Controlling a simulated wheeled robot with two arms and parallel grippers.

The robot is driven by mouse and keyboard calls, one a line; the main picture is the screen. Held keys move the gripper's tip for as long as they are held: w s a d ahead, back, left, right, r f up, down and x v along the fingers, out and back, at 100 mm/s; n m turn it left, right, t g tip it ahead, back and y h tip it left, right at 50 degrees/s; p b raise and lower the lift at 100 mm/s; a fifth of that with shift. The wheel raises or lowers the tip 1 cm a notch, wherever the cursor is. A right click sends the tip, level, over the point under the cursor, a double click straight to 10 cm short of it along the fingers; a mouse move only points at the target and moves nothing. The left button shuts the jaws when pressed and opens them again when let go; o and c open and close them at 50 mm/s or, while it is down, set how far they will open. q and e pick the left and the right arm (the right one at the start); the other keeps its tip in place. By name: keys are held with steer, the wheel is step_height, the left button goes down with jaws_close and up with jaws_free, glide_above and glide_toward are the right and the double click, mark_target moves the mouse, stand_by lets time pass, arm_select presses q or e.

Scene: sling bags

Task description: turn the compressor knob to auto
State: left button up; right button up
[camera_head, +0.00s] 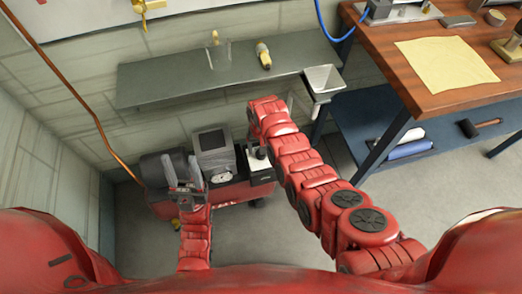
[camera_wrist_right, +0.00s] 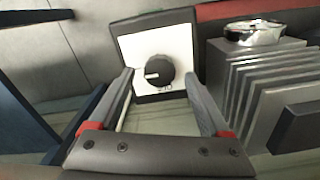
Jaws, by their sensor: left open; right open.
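The compressor (camera_head: 254,190) is red with dark parts and a round gauge, and it stands on the floor against the wall. In the right wrist view its black round knob (camera_wrist_right: 158,72) sits on a white plate (camera_wrist_right: 127,50), with a pale pointer mark toward the left. Lettering under the knob is too small to read surely. My right gripper (camera_wrist_right: 160,80) is open and empty, its fingers on either side of the knob's position, with no clear contact. My left gripper (camera_head: 183,172) is open above the compressor's left part; whether it touches is unclear.
Grey metal fins (camera_wrist_right: 255,80) stand close to the right of the right gripper. A wooden workbench (camera_head: 465,85) is at the right. The floor in front is clear.

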step_height(320, 180, up, 16)
steer(key=p, duration=0.3)
steer(key=shift+p, duration=0.35)
